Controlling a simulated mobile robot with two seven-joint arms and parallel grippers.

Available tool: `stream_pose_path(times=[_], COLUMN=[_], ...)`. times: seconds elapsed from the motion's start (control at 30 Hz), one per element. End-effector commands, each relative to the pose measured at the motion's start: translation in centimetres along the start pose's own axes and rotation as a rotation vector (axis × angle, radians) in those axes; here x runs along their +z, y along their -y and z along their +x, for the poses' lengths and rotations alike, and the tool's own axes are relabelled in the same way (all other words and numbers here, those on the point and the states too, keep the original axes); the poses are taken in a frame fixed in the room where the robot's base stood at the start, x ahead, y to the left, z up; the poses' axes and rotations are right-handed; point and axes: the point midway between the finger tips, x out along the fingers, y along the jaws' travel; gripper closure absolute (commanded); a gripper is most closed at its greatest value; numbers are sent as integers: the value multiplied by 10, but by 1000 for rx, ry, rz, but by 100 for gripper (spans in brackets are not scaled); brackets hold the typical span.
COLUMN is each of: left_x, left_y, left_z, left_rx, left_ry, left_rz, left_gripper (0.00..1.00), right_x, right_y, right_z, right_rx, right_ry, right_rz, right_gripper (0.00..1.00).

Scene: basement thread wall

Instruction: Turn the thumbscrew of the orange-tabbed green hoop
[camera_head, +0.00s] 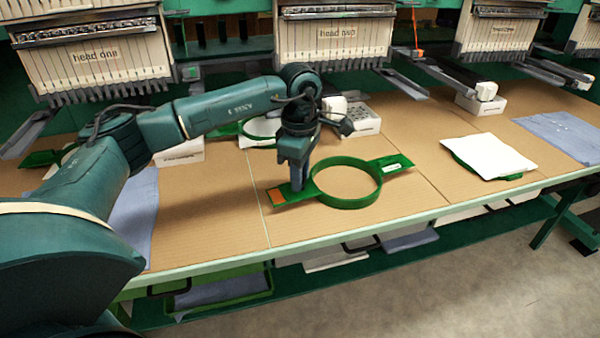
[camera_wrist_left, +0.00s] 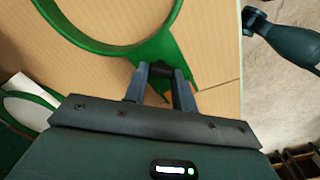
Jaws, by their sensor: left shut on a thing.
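The green hoop (camera_head: 347,204) with an orange tab (camera_head: 278,198) lies flat on the tan table, its empty ring open to the tabletop. Its other arm, at the right, bears a small white label. My left gripper (camera_head: 297,187) points down at the ring's left side, just beside the orange tab. In the left wrist view the two fingers (camera_wrist_left: 163,76) are closed on a small dark piece at the edge of the green hoop (camera_wrist_left: 160,48). It appears to be the thumbscrew, mostly hidden between the fingers. My right gripper is not seen.
Another green hoop with white cloth (camera_head: 490,155) lies at the right. Blue cloths (camera_head: 560,133) lie at both sides. Embroidery heads (camera_head: 330,40) overhang the back, with white boxes (camera_head: 362,119) below. The table front edge (camera_head: 330,236) is near; tabletop right of the hoop is clear.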

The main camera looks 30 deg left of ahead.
Motion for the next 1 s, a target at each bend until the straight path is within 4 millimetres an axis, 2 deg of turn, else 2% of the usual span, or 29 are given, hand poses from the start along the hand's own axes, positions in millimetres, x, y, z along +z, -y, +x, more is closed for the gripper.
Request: stream_pose_path(times=[0.63,0.67,0.9,1.0], left_x=[0,0,0,0], left_y=[0,0,0,0], left_z=[0,0,0,0], left_rx=[0,0,0,0], left_ry=[0,0,0,0], left_rz=[0,0,0,0], left_gripper=[96,72,52,51], right_x=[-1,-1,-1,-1], right_y=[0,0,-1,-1], right_z=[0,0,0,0], right_rx=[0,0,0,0], right_ry=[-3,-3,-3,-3], right_rz=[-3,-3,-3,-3], right_gripper=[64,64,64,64])
